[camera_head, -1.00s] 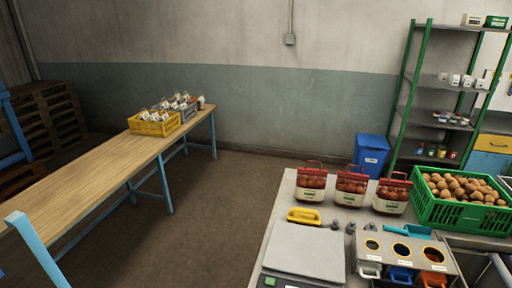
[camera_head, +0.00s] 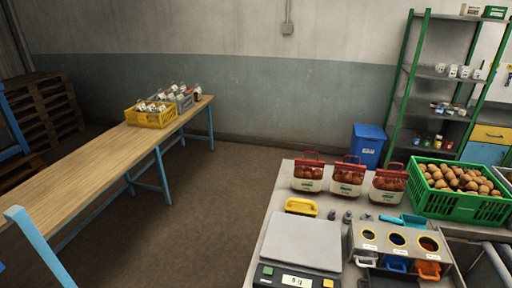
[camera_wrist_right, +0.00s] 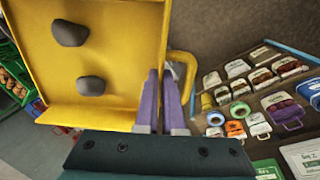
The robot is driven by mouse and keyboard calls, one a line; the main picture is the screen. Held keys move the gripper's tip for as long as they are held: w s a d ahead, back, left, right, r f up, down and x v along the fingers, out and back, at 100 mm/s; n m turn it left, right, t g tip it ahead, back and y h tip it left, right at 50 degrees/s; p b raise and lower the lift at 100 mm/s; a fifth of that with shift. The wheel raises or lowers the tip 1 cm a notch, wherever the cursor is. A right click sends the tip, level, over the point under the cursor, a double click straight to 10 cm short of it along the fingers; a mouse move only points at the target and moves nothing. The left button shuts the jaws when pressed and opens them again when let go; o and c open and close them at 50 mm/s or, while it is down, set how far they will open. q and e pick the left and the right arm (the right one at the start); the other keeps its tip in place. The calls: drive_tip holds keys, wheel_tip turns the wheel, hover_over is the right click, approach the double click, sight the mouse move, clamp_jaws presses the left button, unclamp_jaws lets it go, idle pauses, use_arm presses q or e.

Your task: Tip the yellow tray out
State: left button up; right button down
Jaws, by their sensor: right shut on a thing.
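The yellow tray (camera_wrist_right: 115,75) fills the left half of the right wrist view, with its inner face towards the camera. Two dark grey lumps (camera_wrist_right: 70,33) (camera_wrist_right: 91,86) lie against that face, apart from each other. A yellow loop handle (camera_wrist_right: 186,66) stands at the tray's right side. My right gripper (camera_wrist_right: 165,72) has purple fingers close together at the tray's right edge, by the handle, shut on the tray. The exact contact is partly hidden. How far the tray tilts I cannot tell. Neither gripper shows in the head view.
The near table (camera_head: 263,238) holds a scale (camera_head: 302,243), a small yellow piece (camera_head: 300,206), several bagged packs (camera_head: 348,178), a bin stand (camera_head: 395,240) and a green crate (camera_head: 460,205). A wooden table (camera_head: 95,170) with a yellow crate (camera_head: 150,118) stands left. Floor between is clear.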

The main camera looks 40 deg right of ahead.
drive_tip(key=w+d, duration=0.3)
drive_tip(key=w, duration=3.6)
drive_tip(key=a+f+b+x, duration=0.1)
drive_tip(key=a+b+x, duration=0.5)
drive_tip(key=b+x, duration=1.95)
drive_tip(key=a+f+b+x, duration=0.2)
drive_tip(key=a+b+x, duration=0.3)
drive_tip(key=b+x, duration=2.05)
drive_tip(key=a+f+b+x, duration=0.1)
drive_tip(key=a+b+x, duration=0.5)
drive_tip(key=b+x, duration=1.95)
drive_tip(key=s+d+r+t+y, duration=0.1)
drive_tip(key=d+r+y, duration=1.1)
drive_tip(key=r+y, duration=0.1)
drive_tip(key=shift+s+d+r+m+b, duration=0.3)
drive_tip(key=shift+r+b, duration=0.05)
drive_tip(key=shift+r, duration=0.35)
